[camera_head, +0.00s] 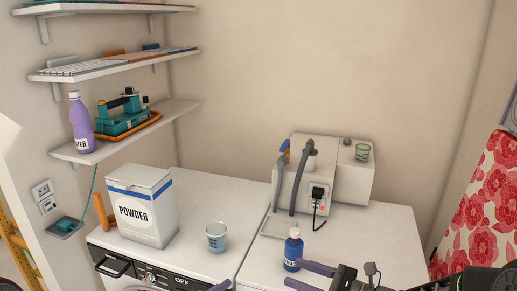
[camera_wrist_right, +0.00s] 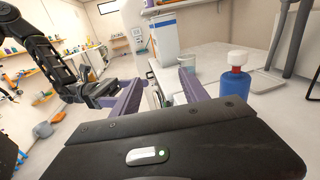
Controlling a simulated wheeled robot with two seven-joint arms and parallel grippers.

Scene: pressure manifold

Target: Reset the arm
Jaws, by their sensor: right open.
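My right gripper (camera_head: 306,277) is at the bottom of the head view, its purple fingers spread and empty, close to the blue bottle (camera_head: 292,252). In the right wrist view the open right gripper (camera_wrist_right: 160,90) has nothing between its fingers, and the blue bottle with a white cap (camera_wrist_right: 236,82) stands just right of them. A small purple tip at the bottom edge of the head view looks like my left gripper (camera_head: 221,286); its jaw state is hidden. My black left arm (camera_wrist_right: 50,58) shows at the left of the right wrist view.
A POWDER box (camera_head: 145,210) and a clear cup (camera_head: 216,238) stand on the white washer top. A white unit with grey pipes (camera_head: 345,180) stands behind the bottle. Wall shelves (camera_head: 175,112) are at left; red floral cloth (camera_head: 482,205) hangs right. The right countertop is mostly clear.

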